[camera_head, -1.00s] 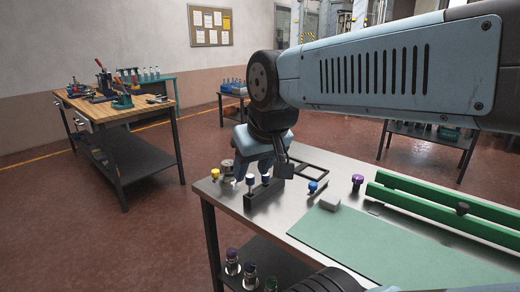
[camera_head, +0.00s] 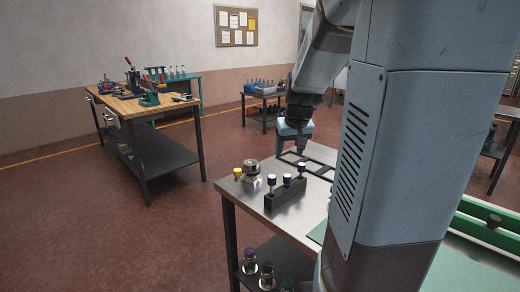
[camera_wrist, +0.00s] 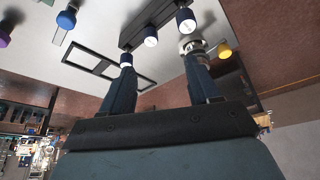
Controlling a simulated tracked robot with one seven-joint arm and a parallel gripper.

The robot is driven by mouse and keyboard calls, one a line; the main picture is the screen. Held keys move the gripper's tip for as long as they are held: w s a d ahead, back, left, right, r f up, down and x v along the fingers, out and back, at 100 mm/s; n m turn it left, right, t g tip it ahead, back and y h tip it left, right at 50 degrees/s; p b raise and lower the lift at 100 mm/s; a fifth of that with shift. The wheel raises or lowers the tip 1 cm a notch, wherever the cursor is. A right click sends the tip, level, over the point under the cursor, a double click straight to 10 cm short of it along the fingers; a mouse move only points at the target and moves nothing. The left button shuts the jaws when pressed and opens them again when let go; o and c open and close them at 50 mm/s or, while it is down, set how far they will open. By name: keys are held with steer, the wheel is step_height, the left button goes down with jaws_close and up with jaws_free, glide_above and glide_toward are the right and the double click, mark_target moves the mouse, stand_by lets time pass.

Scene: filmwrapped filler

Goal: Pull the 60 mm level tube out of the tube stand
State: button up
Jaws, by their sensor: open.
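A black tube stand (camera_head: 286,198) sits on the steel table, holding three upright tubes with dark blue and white tops: left (camera_head: 271,180), middle (camera_head: 287,180) and right (camera_head: 301,168). I cannot tell which is the 60 mm level tube. My gripper (camera_head: 292,152) is open and empty, behind and above the stand. In the wrist view, the stand (camera_wrist: 140,28) is beyond the open fingers (camera_wrist: 158,62). One tube top (camera_wrist: 126,60) lines up with the left fingertip; I cannot tell whether they touch.
A yellow-topped piece (camera_head: 237,173) and a round metal piece (camera_head: 252,166) stand left of the tube stand. A flat black frame (camera_head: 318,158) lies behind it. A blue knob (camera_wrist: 66,19) shows in the wrist view. My arm hides the table's right part in the head view.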

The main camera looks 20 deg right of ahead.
mark_target(287, 176)
steer(key=x, duration=0.5)
steer(key=d+x, duration=0.1)
steer(key=x, duration=0.4)
steer(key=d+x, duration=0.1)
steer(key=x, duration=0.4)
steer(key=shift+w+d+f, duration=0.1)
steer(key=shift+w+d, duration=0.05)
steer(key=shift+w, duration=0.25)
steer(key=shift+c, duration=0.2)
jaws_close()
stand_by(0.3)
